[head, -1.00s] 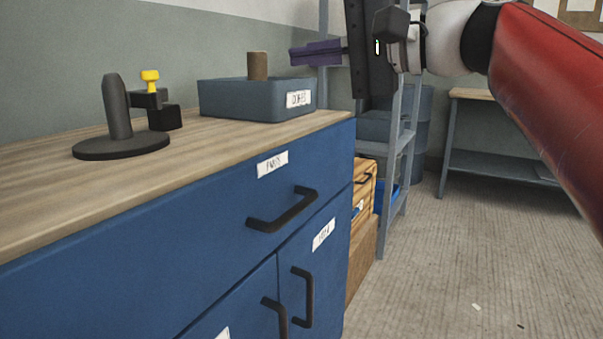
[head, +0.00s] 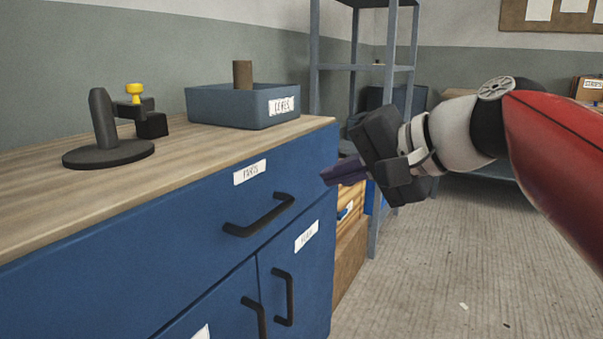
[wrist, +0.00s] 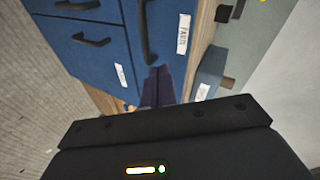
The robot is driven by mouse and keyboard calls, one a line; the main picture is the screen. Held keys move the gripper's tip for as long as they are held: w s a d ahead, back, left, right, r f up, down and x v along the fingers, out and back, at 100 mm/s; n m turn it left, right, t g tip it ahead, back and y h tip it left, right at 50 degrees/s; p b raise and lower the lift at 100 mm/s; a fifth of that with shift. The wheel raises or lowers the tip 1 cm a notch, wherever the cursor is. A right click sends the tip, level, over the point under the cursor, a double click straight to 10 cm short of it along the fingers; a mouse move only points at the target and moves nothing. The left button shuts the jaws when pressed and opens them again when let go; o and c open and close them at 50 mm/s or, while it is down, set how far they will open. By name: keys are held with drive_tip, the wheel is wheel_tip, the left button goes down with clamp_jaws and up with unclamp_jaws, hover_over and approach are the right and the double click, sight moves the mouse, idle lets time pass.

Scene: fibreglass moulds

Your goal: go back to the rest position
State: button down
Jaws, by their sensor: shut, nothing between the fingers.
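My gripper (head: 341,171) is at the end of my red and white arm, to the right of the blue cabinet's (head: 150,237) far end. Its purple fingers point left toward the cabinet. In the wrist view the fingers (wrist: 158,84) lie together, shut and with nothing between them. The cabinet's drawer and doors look closed, with dark handles.
On the wooden top stand a blue-grey bin (head: 230,109) with a brown cylinder (head: 242,74) in it and a dark post on a round base (head: 108,153). A grey shelf rack (head: 375,215) stands behind my gripper. Floor is open at right.

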drive_tip(key=s+d+f+n+h+p, duration=0.1)
drive_tip(key=s+d+f+h, duration=0.2)
drive_tip(key=f, duration=0.4)
drive_tip(key=s+d+f+n+g+h+p, duration=0.1)
drive_tip(key=s+d+f+n+h+p, duration=0.1)
drive_tip(key=s+f, duration=0.3)
drive_tip(key=s+d+f+n+g+h+p, duration=0.1)
drive_tip(key=s+d+f+h, duration=0.3)
drive_tip(key=f, duration=0.7)
drive_tip(key=shift+s+d+h, duration=0.3)
drive_tip(key=shift+s+d, duration=0.2)
